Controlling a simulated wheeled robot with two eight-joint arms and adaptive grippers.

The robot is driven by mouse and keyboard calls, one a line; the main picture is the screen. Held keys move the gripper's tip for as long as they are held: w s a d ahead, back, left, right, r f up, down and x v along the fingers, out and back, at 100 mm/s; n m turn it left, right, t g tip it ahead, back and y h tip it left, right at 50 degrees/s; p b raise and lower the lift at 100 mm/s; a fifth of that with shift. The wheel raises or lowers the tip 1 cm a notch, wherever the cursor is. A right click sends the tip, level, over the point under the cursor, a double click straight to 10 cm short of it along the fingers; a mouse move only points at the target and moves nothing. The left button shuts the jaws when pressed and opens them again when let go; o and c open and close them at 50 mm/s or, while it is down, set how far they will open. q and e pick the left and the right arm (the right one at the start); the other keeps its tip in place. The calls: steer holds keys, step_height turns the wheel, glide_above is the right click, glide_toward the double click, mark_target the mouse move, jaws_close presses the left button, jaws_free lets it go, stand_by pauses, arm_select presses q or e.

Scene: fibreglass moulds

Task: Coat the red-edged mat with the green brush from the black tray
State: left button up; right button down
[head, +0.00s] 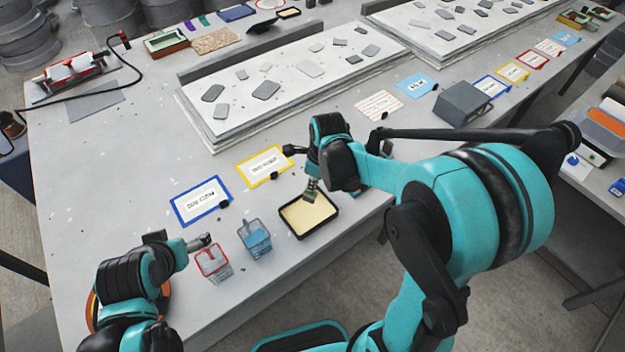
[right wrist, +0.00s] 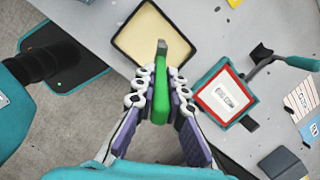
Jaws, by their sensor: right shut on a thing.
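My right gripper (right wrist: 160,80) is shut on the green brush (right wrist: 161,98), whose grey end points away from me. In the head view the right gripper (head: 325,172) is above the far edge of the black tray (head: 286,223), and the brush end (head: 312,190) is over the tray's cream filling. The tray also shows in the right wrist view (right wrist: 117,43). The red-edged mat (right wrist: 222,97) lies to the right of the tray there. My right arm hides it in the head view. My left gripper (head: 203,242) is beside a red-rimmed cup; its fingers are unclear.
The red-rimmed cup (head: 213,265) and a blue cup (head: 255,238) stand left of the tray. A blue-edged mat (head: 200,201) and a yellow-edged mat (head: 264,166) lie behind. Pale slabs (head: 230,130) with grey pieces fill the back. A dark block (head: 463,103) stands right.

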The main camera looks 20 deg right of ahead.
mark_target(313, 196)
steer(key=shift+s+f+b, duration=0.15)
steer(key=shift+f+b, duration=0.35)
steer(key=shift+f, duration=0.3)
steer(key=shift+s+d+f+b, duration=0.1)
steer(key=shift+s+f+b, duration=0.1)
steer(key=shift+f+b, duration=0.75)
steer(key=shift+w+a+f+b, duration=0.1)
steer(key=shift+w+f+b, duration=0.1)
steer(key=shift+f+b, duration=0.8)
steer(key=shift+w+a+f+b, duration=0.1)
steer(key=shift+w+f+b, duration=0.1)
steer(key=shift+f+b, duration=0.8)
steer(key=shift+f+p, duration=0.3)
steer(key=shift+r, duration=0.1)
steer(key=shift+s+d+r+p, duration=0.1)
steer(key=shift+s+r+p, duration=0.1)
steer(key=shift+r+p, duration=0.8)
steer(key=shift+s+d+r+p, duration=0.1)
steer(key=shift+s+r+p, duration=0.1)
steer(key=shift+r+p, duration=0.75)
steer(key=shift+r, duration=0.2)
